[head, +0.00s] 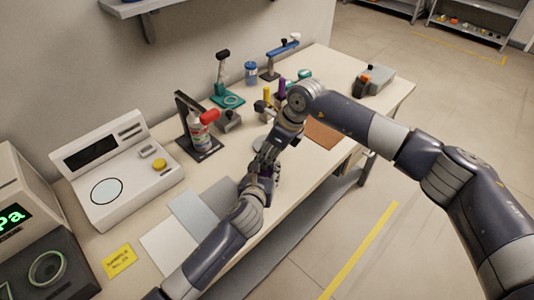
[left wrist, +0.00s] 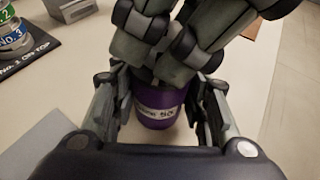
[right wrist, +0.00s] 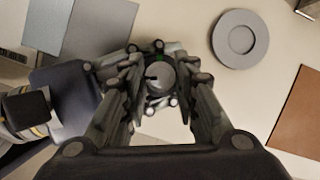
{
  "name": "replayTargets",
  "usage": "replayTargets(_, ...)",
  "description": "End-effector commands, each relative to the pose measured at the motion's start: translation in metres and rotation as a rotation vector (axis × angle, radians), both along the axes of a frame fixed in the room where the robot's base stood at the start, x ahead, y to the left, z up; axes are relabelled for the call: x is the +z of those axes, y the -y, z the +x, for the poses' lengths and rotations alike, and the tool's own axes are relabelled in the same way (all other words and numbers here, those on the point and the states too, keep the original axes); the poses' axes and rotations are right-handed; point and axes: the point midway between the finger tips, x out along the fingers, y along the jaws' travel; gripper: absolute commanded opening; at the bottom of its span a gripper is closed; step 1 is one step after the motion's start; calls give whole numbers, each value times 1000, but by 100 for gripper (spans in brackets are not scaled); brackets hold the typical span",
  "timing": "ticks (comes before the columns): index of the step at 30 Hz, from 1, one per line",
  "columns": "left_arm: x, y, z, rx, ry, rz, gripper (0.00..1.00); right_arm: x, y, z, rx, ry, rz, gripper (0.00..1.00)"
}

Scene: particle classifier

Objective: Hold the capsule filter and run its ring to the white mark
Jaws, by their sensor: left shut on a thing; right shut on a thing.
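The capsule filter (left wrist: 160,108) is a purple cylinder with a white printed label, upright between my left gripper's fingers in the left wrist view. My left gripper (head: 259,182) is shut on its body from the side. My right gripper (head: 268,160) reaches down from above and is shut around the filter's top. In the right wrist view the round grey top (right wrist: 160,78) shows between my right fingers, with a small dark pointer and a bit of green by its edge. I cannot make out the white mark; the fingers hide much of the ring.
A round grey dish (right wrist: 240,38) and a brown mat (right wrist: 301,118) lie close by on the bench. Grey-blue and white sheets (head: 198,208) lie left of the grippers.

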Motion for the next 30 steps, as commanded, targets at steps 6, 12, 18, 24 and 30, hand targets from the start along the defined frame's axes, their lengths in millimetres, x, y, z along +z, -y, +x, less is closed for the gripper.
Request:
replayTargets(6,-2,-5,2,9,-4,5,0,0,-2,-3,0,-9,2,4)
replayTargets(12,-2,-5,2,10,-4,5,0,0,-2,-4,2,-9,3,36)
replayTargets(18,-2,-4,1,7,-4,5,0,0,-1,-2,0,-5,1,36)
replayTargets(24,-2,-2,0,4,-4,4,0,7,1,-2,0,-2,2,36)
replayTargets(30,-2,-1,0,3,-5,2,0,40,15,-7,-1,0,2,36)
